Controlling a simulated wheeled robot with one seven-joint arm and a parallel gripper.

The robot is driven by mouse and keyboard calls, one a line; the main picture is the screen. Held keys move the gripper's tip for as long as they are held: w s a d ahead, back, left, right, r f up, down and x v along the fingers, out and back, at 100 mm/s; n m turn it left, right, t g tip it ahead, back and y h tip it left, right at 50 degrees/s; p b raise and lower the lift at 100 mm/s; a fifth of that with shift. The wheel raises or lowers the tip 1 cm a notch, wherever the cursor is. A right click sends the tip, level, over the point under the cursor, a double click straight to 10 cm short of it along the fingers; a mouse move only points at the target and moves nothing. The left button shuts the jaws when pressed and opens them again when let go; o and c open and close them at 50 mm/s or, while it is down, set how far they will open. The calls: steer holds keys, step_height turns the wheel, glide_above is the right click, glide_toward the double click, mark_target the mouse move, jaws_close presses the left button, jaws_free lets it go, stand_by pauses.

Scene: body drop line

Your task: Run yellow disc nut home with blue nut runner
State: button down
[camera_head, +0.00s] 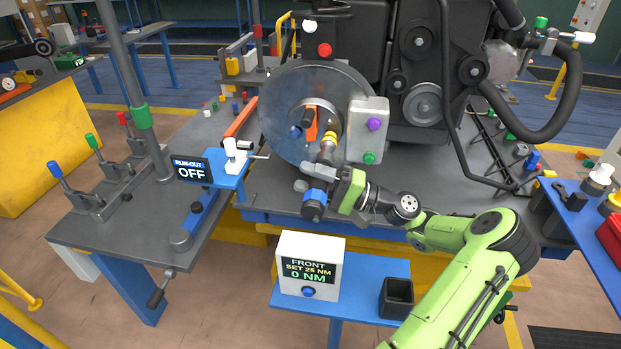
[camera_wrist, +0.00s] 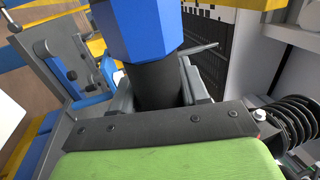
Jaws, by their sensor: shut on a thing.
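My gripper (camera_head: 325,181) is shut on the blue nut runner (camera_head: 314,196), a dark tool with a blue collar, in front of the brake disc (camera_head: 275,100). In the wrist view, its blue faceted part (camera_wrist: 140,28) and dark shaft stand between my fingers (camera_wrist: 158,95). An orange part (camera_head: 311,124) and a blue nut (camera_head: 296,131) are also at the hub.
The torque display (camera_head: 310,268) reads "FRONT SET 25 NM 0 NM". The run-out sign (camera_head: 192,170) reads "OFF", beside a white-topped gauge stand (camera_head: 236,155). A grey box with purple and green knobs (camera_head: 368,130) is close right of the hub. A black holder (camera_head: 397,297) stands on the blue shelf.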

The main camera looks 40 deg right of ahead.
steer(key=shift+w+d+r+p, duration=0.1)
steer(key=shift+w+d+p, duration=0.15)
steer(key=shift+d+p, duration=0.1)
steer(key=shift+w+d+p, duration=0.25)
steer(key=shift+p, duration=0.05)
stand_by(0.7)
steer(key=shift+s, duration=0.1)
stand_by(0.5)
steer(key=shift+w+d+p, duration=0.35)
steer(key=shift+p, duration=0.6)
stand_by(2.3)
steer(key=shift+s+a, duration=0.1)
steer(key=shift+s+a, duration=0.7)
steer(key=shift+a, duration=0.25)
steer(key=shift+s+a, duration=0.7)
steer(key=shift+a, duration=0.2)
